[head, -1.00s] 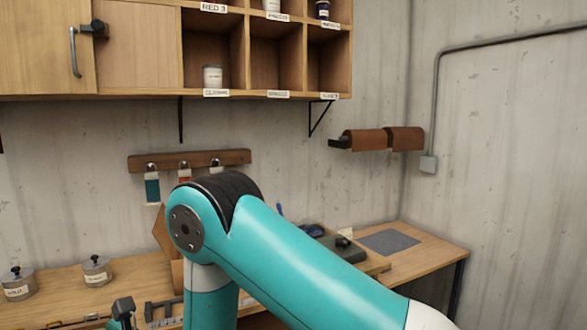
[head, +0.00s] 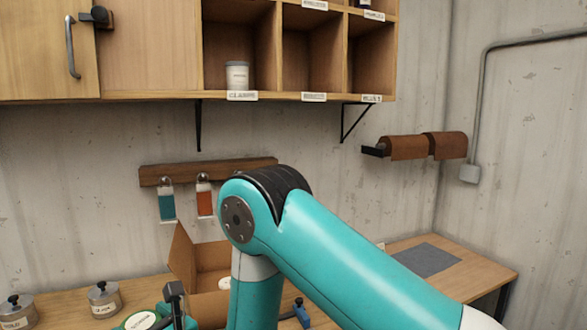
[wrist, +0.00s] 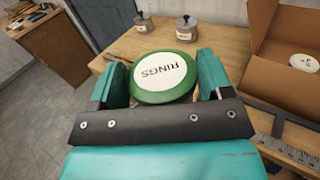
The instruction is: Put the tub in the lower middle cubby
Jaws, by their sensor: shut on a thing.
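My gripper (wrist: 165,88) is shut on a round green tub (wrist: 181,95) with a white lid label reading RINGS. The tub sits between the two teal fingers in the wrist view. In the head view the green-rimmed tub (head: 140,322) shows partly at the bottom edge, left of my arm. The lower middle cubby (head: 311,55) is in the wall shelf above the bench, and its visible inside is empty. A pale label is on its front edge, too blurred to read. The tub is well below and left of this cubby.
A white jar (head: 237,76) stands in the lower left cubby. An open cardboard box (wrist: 290,45) and lidded tins (head: 104,299) are on the bench. A tag rack (head: 205,171) and leather rolls (head: 408,147) hang below the shelf. A shelf bracket (head: 346,124) juts beneath.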

